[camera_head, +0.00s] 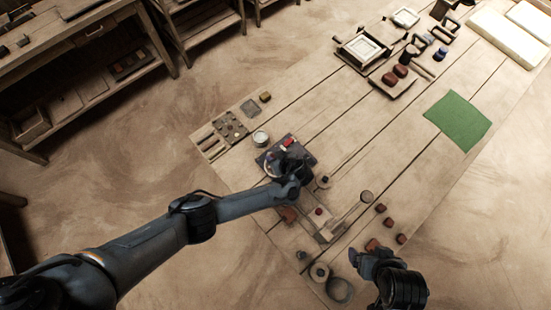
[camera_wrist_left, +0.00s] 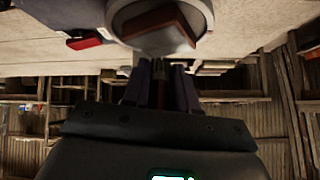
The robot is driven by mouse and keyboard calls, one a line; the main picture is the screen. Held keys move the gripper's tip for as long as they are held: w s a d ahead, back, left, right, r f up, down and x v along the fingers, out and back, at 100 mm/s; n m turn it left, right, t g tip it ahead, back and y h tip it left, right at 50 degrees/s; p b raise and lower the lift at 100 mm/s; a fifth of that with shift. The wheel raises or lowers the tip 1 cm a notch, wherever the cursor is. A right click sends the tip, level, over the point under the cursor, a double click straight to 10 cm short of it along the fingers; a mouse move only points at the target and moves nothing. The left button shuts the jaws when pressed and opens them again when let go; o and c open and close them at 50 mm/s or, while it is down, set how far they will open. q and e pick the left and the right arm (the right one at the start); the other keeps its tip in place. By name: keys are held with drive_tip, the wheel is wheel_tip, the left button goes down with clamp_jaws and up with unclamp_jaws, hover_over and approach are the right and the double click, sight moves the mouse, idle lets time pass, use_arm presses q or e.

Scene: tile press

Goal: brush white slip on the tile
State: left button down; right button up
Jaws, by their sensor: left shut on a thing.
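My left gripper (camera_head: 275,166) is over the dark board (camera_head: 306,154) and covers most of what lies under it. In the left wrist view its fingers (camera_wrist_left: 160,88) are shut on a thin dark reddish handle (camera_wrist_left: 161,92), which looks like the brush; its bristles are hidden. Beyond the fingertips a red-brown tile (camera_wrist_left: 158,20) sits within a round grey rim (camera_wrist_left: 118,14). A pale area lies along the tile; I cannot tell whether it is slip. A white-rimmed pot (camera_head: 260,138) stands beside the board. My right gripper (camera_head: 362,258) is near a small red-brown block (camera_head: 373,245); its jaw opening is unclear.
A red object (camera_head: 288,141) lies on the dark board. A tool tray (camera_head: 231,127) is at the left table edge. Several small red-brown blocks (camera_head: 388,223) lie near my right gripper. A green cloth (camera_head: 458,120) lies at right. The table's middle is mostly clear.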

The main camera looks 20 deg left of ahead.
use_arm(q)
drive_tip(key=shift+r, duration=0.15)
drive_tip(key=shift+r+p, duration=0.5)
drive_tip(key=shift+p, duration=0.1)
wheel_tip(320, 180, up, 5)
drive_tip(key=p, duration=0.5)
drive_tip(key=shift+f, duration=0.1)
drive_tip(key=shift+r, duration=0.3)
wheel_tip(320, 180, up, 3)
drive_tip(key=p, duration=0.3)
drive_tip(key=shift+f, duration=0.2)
drive_tip(key=shift+f, duration=0.1)
